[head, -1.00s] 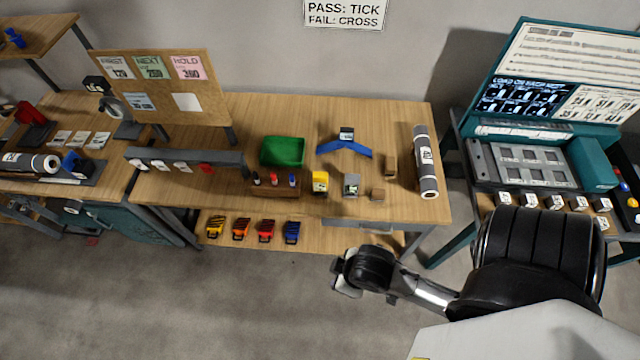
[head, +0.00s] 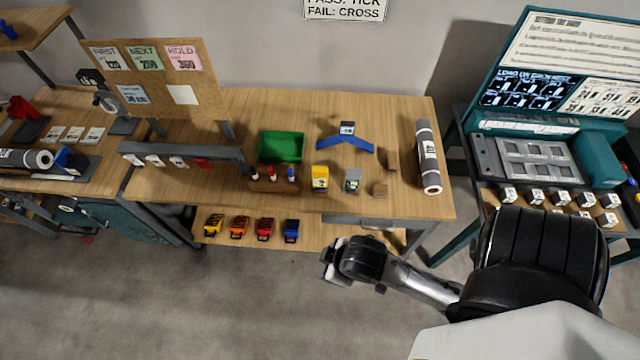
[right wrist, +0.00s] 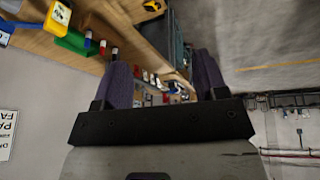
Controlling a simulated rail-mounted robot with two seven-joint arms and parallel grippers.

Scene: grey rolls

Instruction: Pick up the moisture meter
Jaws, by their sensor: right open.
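On the middle bench stand a small yellow device (head: 320,178) with a pale label and, to its right, a grey device (head: 352,180) with a small display. I cannot tell for certain which is the moisture meter. The yellow device also shows at the upper left of the right wrist view (right wrist: 60,20). My right gripper (head: 332,262) is in front of the bench edge, apart from both devices. In the right wrist view its two dark fingers (right wrist: 164,78) are spread with nothing between them. My left gripper is not in view.
A green bin (head: 281,147), a marker block (head: 272,185), a blue angled holder (head: 346,144), small wooden blocks (head: 380,190) and a grey roll (head: 428,157) share the bench (head: 220,200). Floor in front is clear.

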